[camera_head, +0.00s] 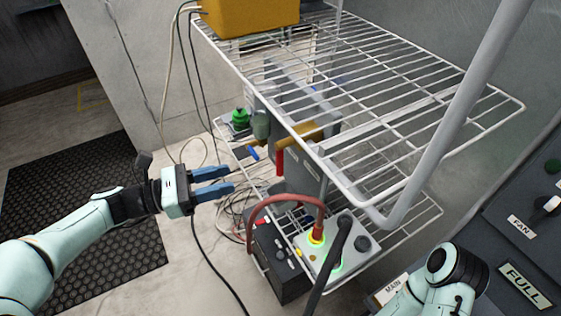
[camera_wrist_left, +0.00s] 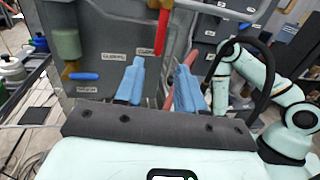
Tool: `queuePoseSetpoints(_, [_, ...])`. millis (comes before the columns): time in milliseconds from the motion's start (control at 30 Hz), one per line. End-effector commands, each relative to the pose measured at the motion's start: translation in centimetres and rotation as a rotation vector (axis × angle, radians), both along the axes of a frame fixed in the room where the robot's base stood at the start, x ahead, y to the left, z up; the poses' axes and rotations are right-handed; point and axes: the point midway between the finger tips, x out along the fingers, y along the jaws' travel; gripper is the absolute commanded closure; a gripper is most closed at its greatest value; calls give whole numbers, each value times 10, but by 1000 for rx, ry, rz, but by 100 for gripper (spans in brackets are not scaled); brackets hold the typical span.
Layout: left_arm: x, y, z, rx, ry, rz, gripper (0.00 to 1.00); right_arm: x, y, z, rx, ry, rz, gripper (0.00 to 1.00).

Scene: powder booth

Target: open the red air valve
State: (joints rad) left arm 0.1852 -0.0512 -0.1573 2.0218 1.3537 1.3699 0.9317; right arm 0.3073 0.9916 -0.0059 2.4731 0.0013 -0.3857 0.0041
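The red valve handle (camera_head: 280,162) hangs down from a brass pipe on the grey panel under the wire shelf. In the left wrist view the red handle (camera_wrist_left: 164,30) points straight down, beyond the fingertips and above the gap between them. My left gripper (camera_head: 231,180) is open with its blue fingers apart and nothing between them. It is to the left of the red handle and apart from it. In the left wrist view the open left gripper (camera_wrist_left: 160,68) faces the panel. My right arm shows in both views, but I cannot make out its gripper.
A blue handle (camera_head: 253,153) sits left of the red one, below a green-grey filter bowl (camera_head: 261,125). The white wire shelf (camera_head: 365,95) overhangs the panel. A control box with a red hose (camera_head: 285,200) stands below. Cables hang at the left.

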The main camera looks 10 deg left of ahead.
Motion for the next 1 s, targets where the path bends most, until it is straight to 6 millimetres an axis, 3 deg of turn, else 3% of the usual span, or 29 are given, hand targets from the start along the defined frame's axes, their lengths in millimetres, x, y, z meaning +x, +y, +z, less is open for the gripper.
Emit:
queuePoseSetpoints(167, [7,-18,5,-13,-4,-6,62,2,0,3,0,-2,0,43])
queuePoseSetpoints(600, [44,-98,4,-10,-3,-6,62,12,0,17,0,-14,1,43])
queuePoseSetpoints(800, [53,-116,3,-8,-4,-3,62,14,0,20,0,-17,0,43])
queuePoseSetpoints(1000, [55,-120,3,-7,-3,-2,62,15,0,20,0,-17,0,43])
